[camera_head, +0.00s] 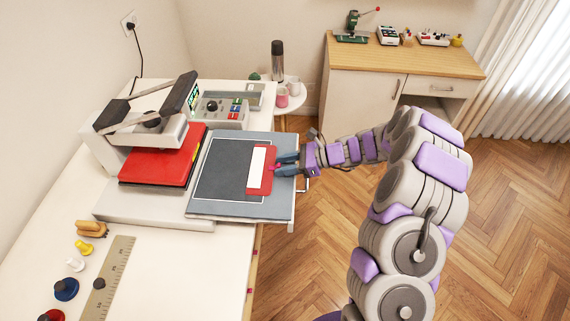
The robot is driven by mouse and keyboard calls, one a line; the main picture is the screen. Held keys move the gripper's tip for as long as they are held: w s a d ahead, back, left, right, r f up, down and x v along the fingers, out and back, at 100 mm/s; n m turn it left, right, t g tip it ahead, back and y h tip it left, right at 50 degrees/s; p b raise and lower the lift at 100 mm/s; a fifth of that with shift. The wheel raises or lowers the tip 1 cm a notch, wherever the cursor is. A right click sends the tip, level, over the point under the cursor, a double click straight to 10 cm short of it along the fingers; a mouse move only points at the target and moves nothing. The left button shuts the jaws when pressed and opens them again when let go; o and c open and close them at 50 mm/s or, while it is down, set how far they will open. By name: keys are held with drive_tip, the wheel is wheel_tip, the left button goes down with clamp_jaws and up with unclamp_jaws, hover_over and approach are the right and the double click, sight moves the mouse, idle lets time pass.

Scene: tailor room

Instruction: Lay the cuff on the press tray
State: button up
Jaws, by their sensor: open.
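The press tray (212,203) is a grey-blue board with a dark panel, pulled out to the right of the press. A flat piece that looks like the cuff, a white strip (256,168) with a red part (267,181) along its right, lies over the dark panel's right side. My gripper (276,166) is open at the red part's right edge, its tips over or touching it; I cannot tell which. The fingers hide a little of the red part and the tray's right border.
The press, with a red plate (158,172) and raised handle, stands left of the tray. A control box (220,113) sits behind. A wooden ruler (108,280) and several small knobs lie front left. Open floor lies to the right.

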drive_tip(key=shift+r, duration=0.15)
drive_tip(key=p+v, duration=0.2)
drive_tip(key=v, duration=1)
drive_tip(key=s+a+r+n+g+h, duration=0.2)
drive_tip(key=s+a+r+n, duration=0.1)
drive_tip(key=s+r+n, duration=0.4)
drive_tip(key=s+a+r+n+g+h, duration=0.2)
drive_tip(key=s+a+r+n+h, duration=0.15)
drive_tip(key=s, duration=0.65)
drive_tip(key=s+d+r+n+t+h, duration=0.1)
drive_tip(key=s+d+n+h, duration=0.3)
drive_tip(key=s, duration=0.7)
drive_tip(key=s+d+r+n+h, duration=0.2)
drive_tip(key=s+d+n+h, duration=0.2)
drive_tip(key=s+d, duration=0.3)
drive_tip(key=s, duration=0.4)
drive_tip(key=shift+s+d+t, duration=0.3)
drive_tip(key=shift+d+t, duration=0.1)
